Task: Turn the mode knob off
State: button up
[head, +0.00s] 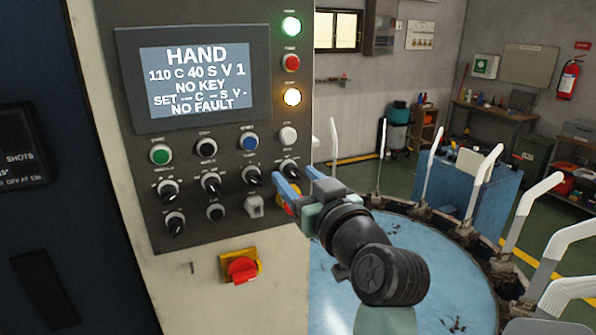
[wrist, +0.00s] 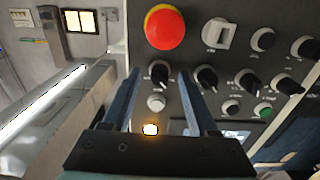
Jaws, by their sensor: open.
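The grey control panel (head: 232,130) carries a screen (head: 195,80) reading HAND, NO KEY and NO FAULT. Several black pointer knobs stand in a row below the push buttons; their labels are too small to read, so I cannot tell which is the mode knob. My gripper (head: 295,176) is open and empty at the row's right-end knob (head: 289,167). In the wrist view, which sees the panel upside down, this knob (wrist: 160,73) lies between the two blue fingers of my gripper (wrist: 158,78). I see no contact; the depth gap is unclear.
A red emergency button (wrist: 165,28) and a grey selector (head: 254,206) sit close to the knob. A red-and-yellow rotary switch (head: 241,268) is lower down. A round blue table (head: 400,265) with upright white sock forms (head: 432,150) stands right of the panel.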

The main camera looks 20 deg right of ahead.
jog(key=shift+w, duration=0.1)
grip_shut()
dwell(0.3)
jog(key=m+p, duration=0.1)
jog(key=m, duration=0.3)
jog(key=shift+r+m, duration=0.1)
jog(key=shift+m, duration=0.2)
jog(key=shift+m+p, duration=0.5)
jog(key=shift+m, duration=1.5)
grip_release()
